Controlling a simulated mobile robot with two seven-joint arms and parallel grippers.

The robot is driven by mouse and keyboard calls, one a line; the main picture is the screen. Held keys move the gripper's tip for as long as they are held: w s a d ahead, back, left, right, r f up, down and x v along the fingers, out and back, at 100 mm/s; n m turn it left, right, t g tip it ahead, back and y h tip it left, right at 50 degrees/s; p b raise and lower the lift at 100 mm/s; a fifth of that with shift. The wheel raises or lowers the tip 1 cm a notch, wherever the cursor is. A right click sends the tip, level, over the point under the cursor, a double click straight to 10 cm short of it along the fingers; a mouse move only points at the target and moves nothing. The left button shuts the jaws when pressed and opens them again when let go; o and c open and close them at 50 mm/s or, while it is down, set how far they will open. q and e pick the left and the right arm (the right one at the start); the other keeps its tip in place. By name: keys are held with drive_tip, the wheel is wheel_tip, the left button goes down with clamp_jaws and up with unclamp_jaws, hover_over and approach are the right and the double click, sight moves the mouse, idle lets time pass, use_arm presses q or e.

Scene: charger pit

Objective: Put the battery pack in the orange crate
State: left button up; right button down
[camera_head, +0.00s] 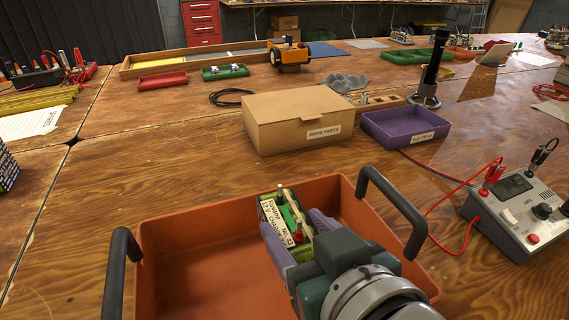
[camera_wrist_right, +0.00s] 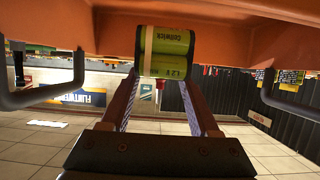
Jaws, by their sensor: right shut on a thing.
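The orange crate (camera_head: 195,250) stands at the front of the table, with a dark handle at each end. My right gripper (camera_head: 298,232) reaches in over its near right part and is shut on the battery pack (camera_head: 283,222). The pack has green cells, a white label and a small metal post on top. In the right wrist view the pack (camera_wrist_right: 165,50) sits between the two fingers, in front of the crate's orange surface (camera_wrist_right: 110,28). I cannot tell whether it touches the crate's floor. The crate's left part is empty. My left gripper is not in view.
A cardboard box (camera_head: 297,118) and a purple tray (camera_head: 405,127) stand behind the crate. A grey power supply (camera_head: 520,212) with red leads is at the right. Bare wood lies to the crate's left. The handles (camera_head: 122,270) rise above the rim.

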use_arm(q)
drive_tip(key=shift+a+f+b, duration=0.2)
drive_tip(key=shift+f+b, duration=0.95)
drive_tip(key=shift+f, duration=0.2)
use_arm(e)
drive_tip(key=shift+w+a+f, duration=0.1)
drive_tip(key=shift+f, duration=2.45)
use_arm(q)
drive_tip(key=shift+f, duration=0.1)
use_arm(e)
drive_tip(key=shift+f, duration=0.15)
drive_tip(key=c, duration=0.6)
unclamp_jaws()
drive_tip(key=shift+f, duration=0.2)
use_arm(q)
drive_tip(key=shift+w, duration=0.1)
use_arm(e)
drive_tip(key=o, duration=0.5)
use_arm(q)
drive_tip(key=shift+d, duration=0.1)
use_arm(e)
drive_tip(key=shift+r, duration=0.1)
